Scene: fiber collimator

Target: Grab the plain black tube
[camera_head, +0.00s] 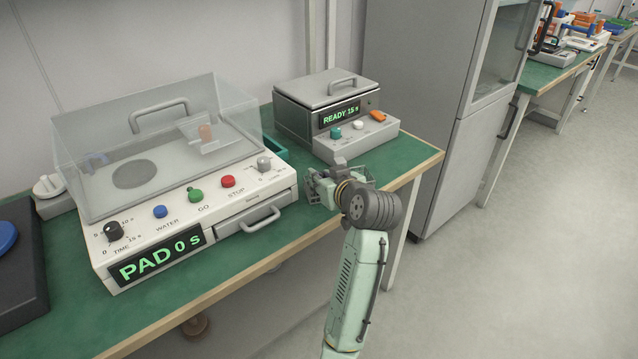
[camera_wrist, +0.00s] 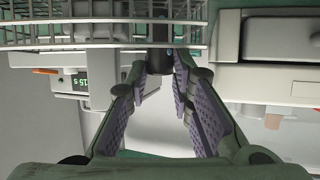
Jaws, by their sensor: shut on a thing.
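My gripper (camera_wrist: 160,66) has its fingertips closed in on a plain black tube (camera_wrist: 158,54), which shows as a short dark upright piece between them in the wrist view. The upper part of the tube runs up in front of or into a grey wire rack (camera_wrist: 70,32); I cannot tell which. In the head view my gripper (camera_head: 322,188) is low over the green bench (camera_head: 268,252), between the two machines. The tube cannot be made out there, as the gripper and wrist cover that spot.
The white PAD machine (camera_head: 112,276) with a clear cover and drawer handle stands close left of my gripper. The grey READY machine (camera_head: 308,92) stands behind it. A tall grey cabinet (camera_head: 412,75) is to the right. The bench's front strip is clear.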

